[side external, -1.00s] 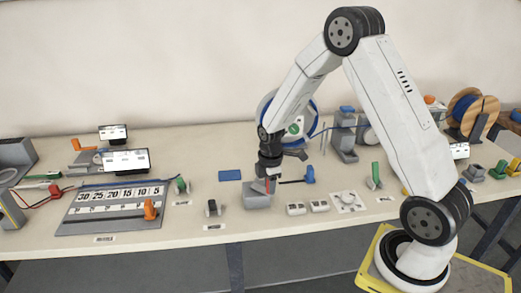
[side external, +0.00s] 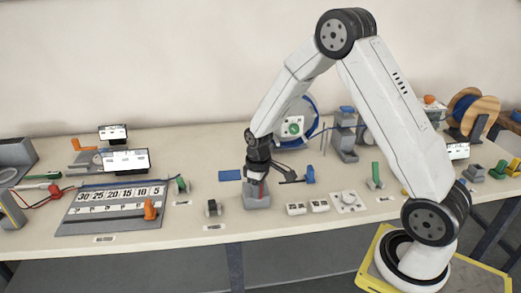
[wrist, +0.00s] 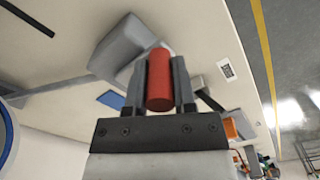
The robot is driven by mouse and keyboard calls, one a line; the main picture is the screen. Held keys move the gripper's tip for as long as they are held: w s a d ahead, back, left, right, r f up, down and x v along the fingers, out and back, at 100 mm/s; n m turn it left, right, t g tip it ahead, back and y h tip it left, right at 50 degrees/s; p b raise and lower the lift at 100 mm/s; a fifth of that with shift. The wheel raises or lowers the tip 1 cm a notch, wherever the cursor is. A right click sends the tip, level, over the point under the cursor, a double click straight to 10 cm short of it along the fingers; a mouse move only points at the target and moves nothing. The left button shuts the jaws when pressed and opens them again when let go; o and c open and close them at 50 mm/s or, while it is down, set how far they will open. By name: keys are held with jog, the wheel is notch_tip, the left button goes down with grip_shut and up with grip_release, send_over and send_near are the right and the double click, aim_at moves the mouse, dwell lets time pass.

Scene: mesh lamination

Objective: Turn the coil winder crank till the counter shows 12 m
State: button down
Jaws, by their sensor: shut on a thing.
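My gripper (side external: 259,188) is shut on a red upright cylinder, which looks like the crank handle (wrist: 160,80); a finger stands on each side of it in the wrist view. A grey block (side external: 257,202) is just below the gripper, and a grey block (wrist: 118,50) also shows beside the handle in the wrist view. How the handle joins the crank is hidden. The coil winder's blue ring (side external: 313,112) with a white, green-marked face (side external: 293,128) stands behind my arm, partly covered. I cannot make out a counter reading of metres.
A blue pad (side external: 230,175) lies left of the gripper. A dark bar with a blue end (side external: 310,174) lies to its right. White blocks (side external: 296,209) sit in front right, a dark clip (side external: 213,208) front left. A numbered board (side external: 112,208) is further left.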

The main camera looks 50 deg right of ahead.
jog(key=m, duration=0.2)
jog(key=w+a+m, duration=0.1)
jog(key=shift+w+m, duration=0.25)
jog(key=shift+m, duration=0.15)
jog(key=m, duration=0.1)
jog(key=w+m, duration=0.1)
jog(key=m, duration=0.1)
jog(key=shift+w+a, duration=0.25)
jog(key=shift+a, duration=0.05)
jog(key=w+m, duration=0.1)
jog(key=m, duration=0.3)
jog(key=shift+w, duration=0.35)
jog(key=shift+w+d+m, duration=0.15)
jog(key=shift+w+m, duration=0.25)
jog(key=shift+m, duration=0.55)
jog(key=shift+w+d+m, duration=0.1)
jog(key=shift+w+m, duration=0.25)
jog(key=shift+m, duration=0.6)
jog(key=shift+c, duration=2.2)
grip_release()
